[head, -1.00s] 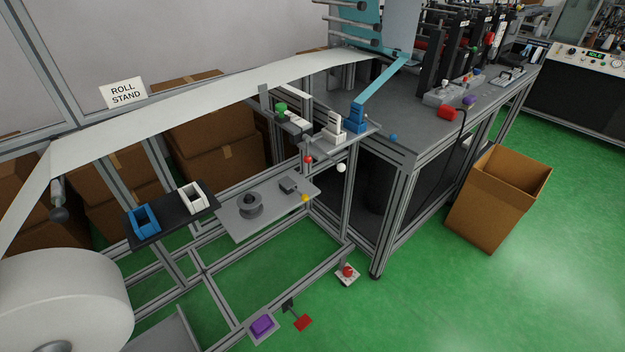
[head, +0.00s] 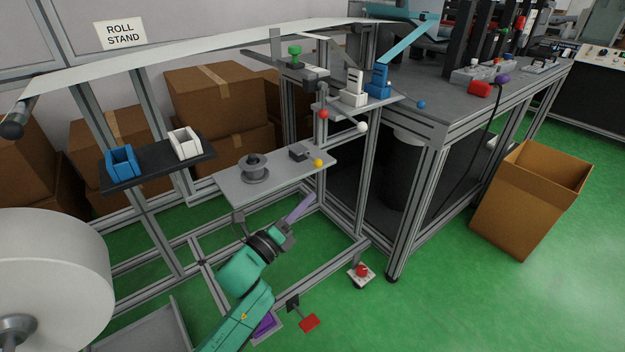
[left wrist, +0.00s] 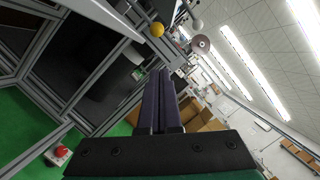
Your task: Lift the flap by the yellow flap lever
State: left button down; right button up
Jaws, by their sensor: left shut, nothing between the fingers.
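The yellow flap lever shows as a small yellow ball (head: 318,163) at the right end of a grey plate (head: 232,190), beside a small dark block (head: 299,152). I cannot tell which part is the flap. In the left wrist view the yellow ball (left wrist: 157,29) is at the top, beyond my fingers. My left gripper (head: 308,197) is shut and empty, below and a little left of the ball, apart from it. Its purple fingers (left wrist: 160,100) lie together in the left wrist view. My right gripper is not in view.
A red ball (head: 323,114) and a white ball (head: 362,126) sit above the yellow one, under a shelf with white (head: 354,88) and blue (head: 378,82) blocks. Frame posts (head: 362,185) stand to the right. A grey spool (head: 254,170) is on the plate.

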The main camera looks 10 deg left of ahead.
pick_arm(q)
jog(key=w+r, duration=0.2)
jog(key=w, duration=0.3)
jog(key=shift+w+d+r+p, duration=0.15)
jog(key=shift+w+r+p, duration=0.15)
jog(key=shift+w+r, duration=0.1)
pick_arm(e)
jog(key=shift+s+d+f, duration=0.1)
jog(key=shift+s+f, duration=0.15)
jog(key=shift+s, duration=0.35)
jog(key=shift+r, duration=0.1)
